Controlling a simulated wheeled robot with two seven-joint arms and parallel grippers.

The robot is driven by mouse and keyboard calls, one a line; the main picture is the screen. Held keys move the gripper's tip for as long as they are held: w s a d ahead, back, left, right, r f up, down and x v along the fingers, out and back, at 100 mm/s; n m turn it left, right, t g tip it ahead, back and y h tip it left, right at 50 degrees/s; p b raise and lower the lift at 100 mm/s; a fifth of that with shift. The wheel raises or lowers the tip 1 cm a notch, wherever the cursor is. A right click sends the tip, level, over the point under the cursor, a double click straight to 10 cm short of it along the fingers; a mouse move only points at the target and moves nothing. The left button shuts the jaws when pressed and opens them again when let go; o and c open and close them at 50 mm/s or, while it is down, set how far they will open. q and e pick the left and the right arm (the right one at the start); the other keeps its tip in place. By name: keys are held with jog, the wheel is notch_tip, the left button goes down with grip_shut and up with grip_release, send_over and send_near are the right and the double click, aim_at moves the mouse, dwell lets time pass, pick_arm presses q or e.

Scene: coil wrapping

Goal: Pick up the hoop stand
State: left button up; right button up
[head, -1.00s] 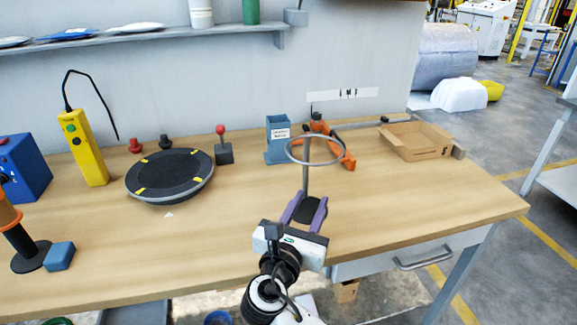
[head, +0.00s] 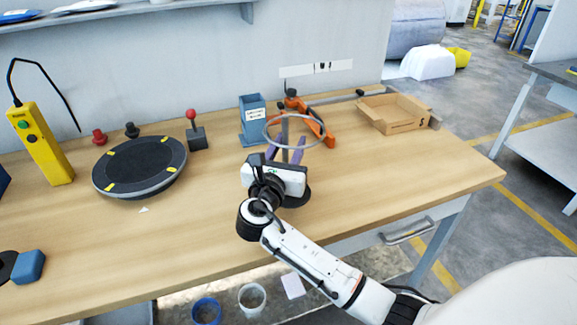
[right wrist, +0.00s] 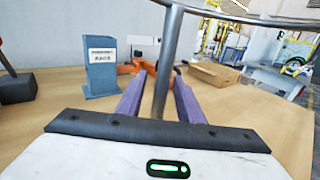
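The hoop stand is a grey ring (head: 295,146) on a thin upright rod with a dark round base (head: 297,197). It stands upright on the table, its base partly hidden by my right gripper. My right gripper (head: 285,146) has its two purple fingers on either side of the rod, below the ring. In the right wrist view the rod (right wrist: 168,60) stands between the fingers, with a visible gap on each side, so the gripper is open. My left gripper is not in view.
Behind the stand are a blue-grey box (head: 253,122) and an orange tool (head: 316,122). An open cardboard box (head: 393,116) sits at the back right. A black disc (head: 140,167) with yellow marks and a red-knobbed lever (head: 196,135) are to the left. The table's front right is clear.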

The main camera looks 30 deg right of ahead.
jog(key=shift+w+d, duration=0.15)
grip_shut()
jog(key=shift+r, duration=0.15)
